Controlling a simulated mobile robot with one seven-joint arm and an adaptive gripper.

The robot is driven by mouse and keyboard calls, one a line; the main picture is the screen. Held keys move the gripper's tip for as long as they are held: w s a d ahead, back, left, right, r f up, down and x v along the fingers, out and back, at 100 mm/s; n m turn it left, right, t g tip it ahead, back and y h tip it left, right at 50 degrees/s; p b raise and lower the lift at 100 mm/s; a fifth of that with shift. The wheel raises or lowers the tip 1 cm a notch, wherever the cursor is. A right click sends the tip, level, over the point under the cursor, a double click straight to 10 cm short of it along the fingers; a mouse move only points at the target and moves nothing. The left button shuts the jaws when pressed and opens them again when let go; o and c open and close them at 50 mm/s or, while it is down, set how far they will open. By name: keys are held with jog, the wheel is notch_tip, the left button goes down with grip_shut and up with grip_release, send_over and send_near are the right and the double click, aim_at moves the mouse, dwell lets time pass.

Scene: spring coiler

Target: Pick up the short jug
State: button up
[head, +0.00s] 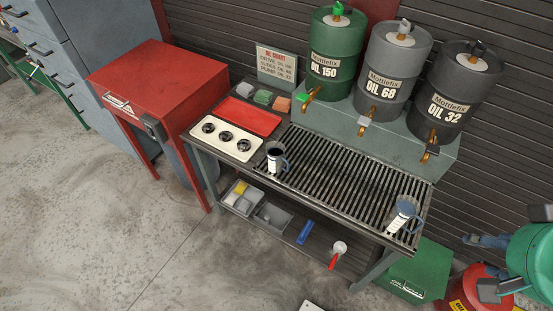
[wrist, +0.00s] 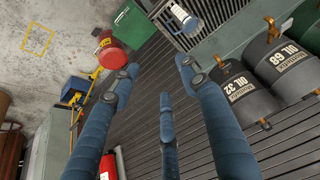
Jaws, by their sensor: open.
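Two jugs with white labels and blue-grey handles stand on the slatted grate of the bench (head: 340,181) in the head view. The left jug (head: 276,159) looks the shorter and is dark inside. The right jug (head: 402,215) looks taller and stands near the grate's right end. One jug, apparently the right one, shows at the top of the wrist view (wrist: 184,20). My gripper (wrist: 158,72) has its blue fingers spread with nothing between them. In the head view, my gripper (head: 476,262) is at the lower right edge, beyond the bench and apart from both jugs.
Oil drums, green (head: 337,60), grey (head: 388,75) and black (head: 452,95), stand behind the grate with taps over it. A red tray (head: 250,116) and control panel (head: 227,138) lie left. A red-handled vessel (head: 339,248) is on the lower shelf. A green box (head: 418,270) stands right.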

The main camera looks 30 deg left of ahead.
jog(key=o, duration=0.4)
jog(key=w+a+r+n+g+y+p, duration=0.1)
jog(key=w+a+n+g+p, duration=0.1)
jog(key=w+a+n, duration=0.7)
jog(key=w+a+r+n+g+p, duration=0.1)
jog(key=w+a+n+p, duration=0.35)
jog(key=w+a, duration=0.8)
jog(key=a+f+n+g, duration=0.1)
jog(key=a+f+n, duration=0.4)
jog(key=a, duration=0.6)
jog(key=s+a+f+n+p, duration=0.1)
jog(key=a+f+n, duration=0.4)
jog(key=a, duration=0.6)
jog(key=s+a+f+n+g+h+p, duration=0.1)
jog(key=a+f+n, duration=0.5)
jog(key=a, duration=0.5)
jog(key=shift+a+f+g, duration=0.15)
jog(key=shift+f, duration=0.55)
jog(key=shift+a+f+g, duration=0.15)
jog(key=shift+f, duration=0.5)
jog(key=shift+f, duration=0.15)
